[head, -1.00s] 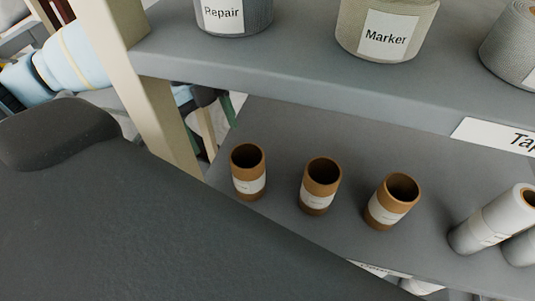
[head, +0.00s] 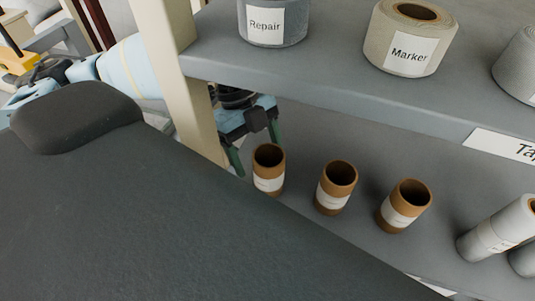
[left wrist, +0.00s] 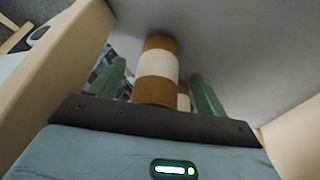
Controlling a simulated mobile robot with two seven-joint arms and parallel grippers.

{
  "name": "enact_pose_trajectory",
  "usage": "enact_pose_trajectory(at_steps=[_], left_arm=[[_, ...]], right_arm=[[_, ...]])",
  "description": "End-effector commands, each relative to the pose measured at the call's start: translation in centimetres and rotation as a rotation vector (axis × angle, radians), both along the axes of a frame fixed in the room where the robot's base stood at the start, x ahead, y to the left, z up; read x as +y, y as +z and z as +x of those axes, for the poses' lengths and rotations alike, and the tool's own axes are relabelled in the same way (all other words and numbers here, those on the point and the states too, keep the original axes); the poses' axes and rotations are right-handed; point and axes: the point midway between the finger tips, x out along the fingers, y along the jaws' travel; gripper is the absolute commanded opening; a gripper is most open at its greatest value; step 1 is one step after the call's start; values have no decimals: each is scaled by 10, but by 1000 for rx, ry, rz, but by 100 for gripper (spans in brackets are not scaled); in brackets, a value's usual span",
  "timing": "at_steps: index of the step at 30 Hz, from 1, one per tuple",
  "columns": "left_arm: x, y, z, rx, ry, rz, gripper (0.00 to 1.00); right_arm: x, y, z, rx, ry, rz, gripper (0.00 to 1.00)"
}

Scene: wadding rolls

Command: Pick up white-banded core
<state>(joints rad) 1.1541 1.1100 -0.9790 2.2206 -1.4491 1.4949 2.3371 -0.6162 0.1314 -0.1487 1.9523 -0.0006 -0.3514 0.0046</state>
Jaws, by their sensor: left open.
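Three brown cardboard cores, each with a white band, stand upright in a row on the lower grey shelf: the left core (head: 268,170), the middle core (head: 336,188) and the right core (head: 404,206). My left gripper (head: 256,148) is open at the shelf's left end, beside the post and right by the left core. In the left wrist view, a white-banded core (left wrist: 157,68) shows between the two green fingers, with a gap on each side. Part of another core (left wrist: 184,97) shows behind it. My right gripper is not in view.
A cream post (head: 180,85) stands close to my left gripper. The upper shelf (head: 330,90) overhangs the cores and bears a Repair roll (head: 273,22) and a Marker roll (head: 408,40).

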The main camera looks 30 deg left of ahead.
Motion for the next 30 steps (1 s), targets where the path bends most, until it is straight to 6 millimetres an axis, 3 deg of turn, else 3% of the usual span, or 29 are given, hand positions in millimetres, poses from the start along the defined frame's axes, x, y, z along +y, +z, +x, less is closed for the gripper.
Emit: enact_pose_trajectory(at_steps=[9, 13, 20, 30], left_arm=[[-44, 4, -12, -8, -4, -2, 76], [-45, -9, -13, -2, 0, -1, 76], [-46, -10, -13, -2, 0, -2, 76], [-45, -10, -13, -2, 0, -1, 33]], right_arm=[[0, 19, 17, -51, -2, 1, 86], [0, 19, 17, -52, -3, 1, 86], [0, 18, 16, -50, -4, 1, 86], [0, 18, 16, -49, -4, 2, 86]])
